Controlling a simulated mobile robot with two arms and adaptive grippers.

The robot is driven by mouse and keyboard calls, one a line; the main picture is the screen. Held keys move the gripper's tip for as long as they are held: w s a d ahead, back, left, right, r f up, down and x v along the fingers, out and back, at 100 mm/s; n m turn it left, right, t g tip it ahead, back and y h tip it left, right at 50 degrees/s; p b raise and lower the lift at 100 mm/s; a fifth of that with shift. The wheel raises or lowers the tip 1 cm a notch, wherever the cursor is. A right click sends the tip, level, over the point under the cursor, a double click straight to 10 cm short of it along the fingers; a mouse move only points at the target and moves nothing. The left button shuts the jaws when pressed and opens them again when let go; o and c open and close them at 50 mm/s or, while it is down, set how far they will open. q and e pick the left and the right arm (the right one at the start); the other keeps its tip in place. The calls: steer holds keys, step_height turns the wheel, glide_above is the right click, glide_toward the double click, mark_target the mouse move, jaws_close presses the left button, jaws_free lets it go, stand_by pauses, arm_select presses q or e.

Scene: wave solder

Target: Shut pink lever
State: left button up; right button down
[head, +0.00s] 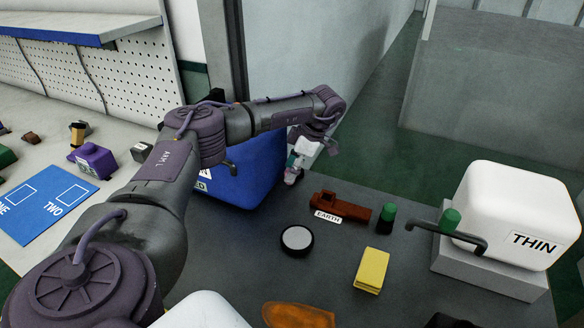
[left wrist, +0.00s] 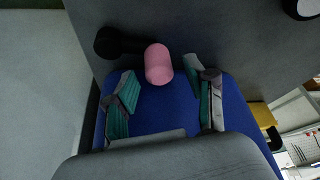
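The pink lever handle (left wrist: 158,64) is a short rounded cylinder in the left wrist view, with a dark arm and dark round part to its left. It sits in front of the blue tank (left wrist: 165,100), which also shows in the head view (head: 255,165), partly hidden by my left arm. My left gripper (left wrist: 161,78) is open, with its teal-padded fingers spread on either side of the handle's near end. In the head view my left gripper (head: 303,152) points down at the tank's right side, and the lever is mostly hidden there. My right gripper is not in view.
A white tank (head: 510,210) labelled THIN, with a green-handled lever (head: 449,220), stands at right. A brown block (head: 342,206), a dark green cylinder (head: 387,218), a round black-rimmed disc (head: 297,240) and a yellow block (head: 371,270) lie on the dark table.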

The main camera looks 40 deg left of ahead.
arm_select(q)
jaws_close()
steer(key=shift+s+a+r+m+p, duration=0.1)
steer(key=shift+a+r+m+p, duration=0.2)
steer(key=shift+m+p, duration=0.5)
steer(key=shift+a+f+t+p, duration=0.2)
steer(key=shift+t+p, duration=0.1)
steer(key=shift+p, duration=0.05)
steer(key=shift+o, duration=0.3)
jaws_free()
steer(key=shift+y, duration=0.3)
steer(key=v, duration=1.2)
